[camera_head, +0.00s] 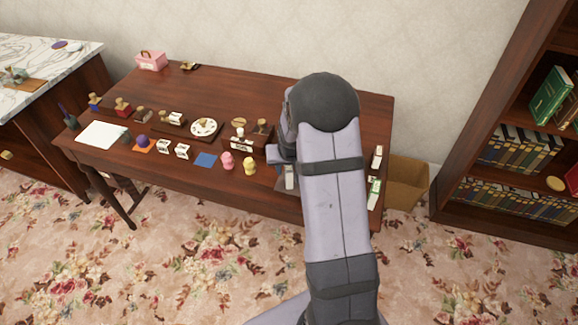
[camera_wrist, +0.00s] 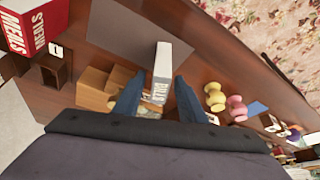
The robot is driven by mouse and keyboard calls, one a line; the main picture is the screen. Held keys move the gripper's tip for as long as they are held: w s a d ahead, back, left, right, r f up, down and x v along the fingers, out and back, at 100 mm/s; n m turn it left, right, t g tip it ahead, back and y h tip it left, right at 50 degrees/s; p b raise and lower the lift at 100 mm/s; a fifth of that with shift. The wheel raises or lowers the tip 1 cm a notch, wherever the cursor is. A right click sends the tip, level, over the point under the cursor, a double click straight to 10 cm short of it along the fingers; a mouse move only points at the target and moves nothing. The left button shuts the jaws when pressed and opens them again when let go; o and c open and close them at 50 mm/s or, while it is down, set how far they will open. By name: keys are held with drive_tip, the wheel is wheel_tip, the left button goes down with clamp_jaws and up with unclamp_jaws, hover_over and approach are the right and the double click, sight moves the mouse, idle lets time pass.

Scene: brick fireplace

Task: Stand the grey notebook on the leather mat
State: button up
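The grey notebook (camera_wrist: 162,65) shows in the wrist view as a pale, narrow block with lettering on its near end. It appears to stand upright on a flat grey-brown patch, which looks like the leather mat (camera_wrist: 115,28). My gripper (camera_wrist: 158,78) is open, with one dark blue finger on each side of the notebook and a small gap visible at both sides. In the head view the notebook (camera_head: 289,178) is a small pale shape left of my arm, near the table's front edge. My arm hides the gripper's fingertips and much of the mat there.
A wooden stepped block (camera_wrist: 98,88) is close to my left finger. A red book (camera_wrist: 35,25) and small labelled stand (camera_wrist: 57,68) are at the wrist view's left.

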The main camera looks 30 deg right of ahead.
drive_tip(key=shift+s+r, duration=0.15)
drive_tip(key=shift+r, duration=0.5)
drive_tip(key=v, duration=1.1)
drive_tip(key=s+a+f+n+g+y, duration=0.1)
drive_tip(key=s+a+f+n+g, duration=0.1)
drive_tip(key=s+a, duration=0.5)
drive_tip(key=s+a+f+n+g, duration=0.2)
drive_tip(key=s+a, duration=0.6)
drive_tip(key=s, duration=0.6)
drive_tip(key=shift+y+b, duration=0.4)
drive_tip(key=shift+b, duration=0.05)
drive_tip(key=shift+s, duration=0.15)
